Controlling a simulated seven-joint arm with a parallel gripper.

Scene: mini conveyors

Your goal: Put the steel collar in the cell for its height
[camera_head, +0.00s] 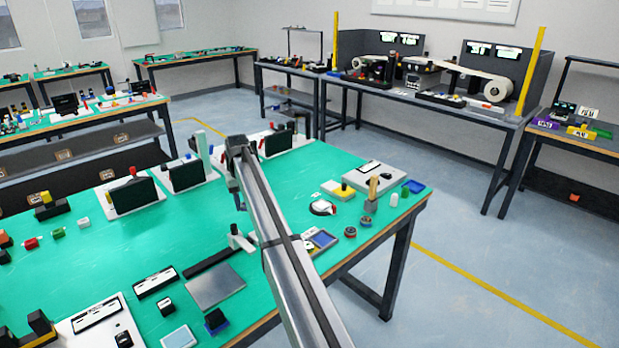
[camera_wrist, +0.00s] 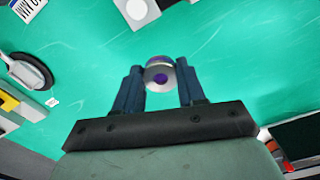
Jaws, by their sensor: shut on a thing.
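My gripper shows in the wrist view (camera_wrist: 160,88) with two dark blue fingers shut on the steel collar (camera_wrist: 157,73). The collar is a short, shiny round piece with purple showing at its middle and upper edge. It sits between the fingertips, over green table surface. In the head view my gripper (camera_head: 240,200) hangs over the middle of the green table, partly hidden by my arm. The collar cannot be made out there. I cannot tell which part of the table holds the height cells.
Panels on white bases (camera_head: 130,195) stand at the left and back of the green table (camera_head: 190,235). A metal plate (camera_head: 214,287) lies near the front. Green surface left of my gripper is clear.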

